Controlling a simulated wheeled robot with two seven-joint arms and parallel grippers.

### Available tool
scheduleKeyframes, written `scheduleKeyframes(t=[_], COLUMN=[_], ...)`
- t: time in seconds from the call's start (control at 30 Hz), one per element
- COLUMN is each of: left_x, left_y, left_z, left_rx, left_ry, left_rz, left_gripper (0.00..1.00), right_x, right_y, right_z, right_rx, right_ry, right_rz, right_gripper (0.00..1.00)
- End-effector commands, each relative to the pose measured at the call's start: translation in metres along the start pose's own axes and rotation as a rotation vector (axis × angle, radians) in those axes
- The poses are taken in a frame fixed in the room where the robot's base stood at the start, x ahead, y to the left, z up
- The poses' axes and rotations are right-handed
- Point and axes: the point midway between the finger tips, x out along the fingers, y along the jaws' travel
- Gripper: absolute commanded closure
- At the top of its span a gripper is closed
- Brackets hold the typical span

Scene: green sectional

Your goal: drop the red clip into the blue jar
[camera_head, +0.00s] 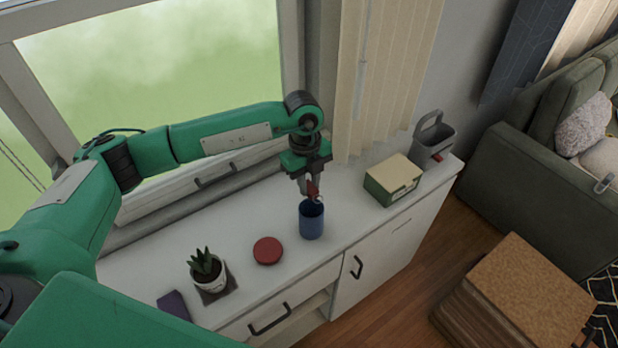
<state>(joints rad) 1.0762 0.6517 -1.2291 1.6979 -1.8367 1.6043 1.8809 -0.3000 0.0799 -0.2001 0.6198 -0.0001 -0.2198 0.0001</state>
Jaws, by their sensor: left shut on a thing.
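The blue jar (311,222) stands upright on the white cabinet top below the window. My left gripper (312,188) points down right above the jar's mouth. It is shut on the red clip (313,190), which shows between the fingertips, at or just above the jar's rim. I cannot tell whether the clip's lower end is inside the rim. The jar's inside is mostly hidden by the clip and fingers. My right gripper is not in view.
On the white cabinet (240,225) are a round red lid or disc (267,250), a potted succulent (207,270), a dark purple flat object (173,304), a green-and-cream box (392,180) and a grey caddy (433,140). A cork-topped stool (520,290) and green sofa (530,160) stand right.

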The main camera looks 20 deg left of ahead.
Motion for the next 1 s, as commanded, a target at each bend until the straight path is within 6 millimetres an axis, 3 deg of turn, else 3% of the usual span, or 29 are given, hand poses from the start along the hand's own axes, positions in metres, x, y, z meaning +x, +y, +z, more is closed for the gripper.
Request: scheduleKeyframes(t=[0.3,0.63,0.67,0.77,1.0], left_x=[0.038,0.041,0.041,0.04,0.04], left_y=[0.0,0.0,0.0,0.0,0.0], left_z=[0.004,0.005,0.005,0.005,0.005], left_rx=[0.001,0.001,0.001,0.001,0.001], left_ry=[0.0,0.0,0.0,-0.001,-0.001], left_rz=[0.002,0.001,0.001,0.001,0.001], left_gripper=[0.99,0.99,0.72,0.52,0.52], right_x=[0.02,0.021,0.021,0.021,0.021], right_y=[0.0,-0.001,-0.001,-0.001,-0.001], right_z=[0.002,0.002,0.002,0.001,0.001], right_rx=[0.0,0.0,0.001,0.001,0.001], right_ry=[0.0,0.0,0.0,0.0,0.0], right_rz=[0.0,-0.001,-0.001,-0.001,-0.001], right_gripper=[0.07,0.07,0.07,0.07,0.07])
